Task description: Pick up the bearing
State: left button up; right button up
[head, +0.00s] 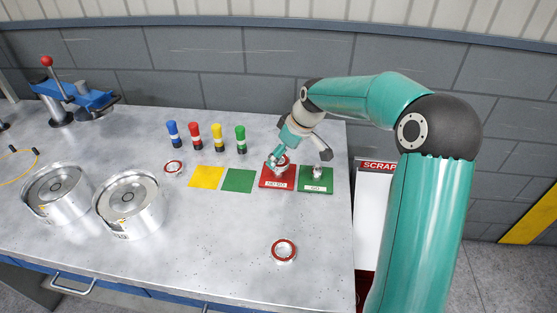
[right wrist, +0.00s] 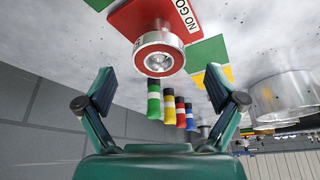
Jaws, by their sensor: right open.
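A bearing (right wrist: 160,54), a silver ring with a red seal, sits on the red NO GO plate (right wrist: 137,17) in the right wrist view. In the head view this bearing (head: 282,168) is partly hidden by my right gripper. My right gripper (head: 299,158) is open above the red plate. In the right wrist view its fingers (right wrist: 160,88) are spread to either side of the bearing, apart from it. A second bearing (head: 284,250) lies near the table's front, and a third (head: 173,167) lies left of the yellow square. My left gripper is out of view.
The green GO plate (head: 312,187) with a metal post stands right of the red plate. Yellow (head: 206,177) and green (head: 238,181) squares lie left. Several coloured markers (head: 195,136) stand behind. Two metal housings (head: 128,204) are at left. The SCRAP bin (head: 374,167) is beyond the table's right edge.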

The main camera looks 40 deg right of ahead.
jog(key=shift+x, duration=1.35)
jog(key=c, duration=1.5)
jog(key=shift+c, duration=0.4)
jog(key=shift+r, duration=0.2)
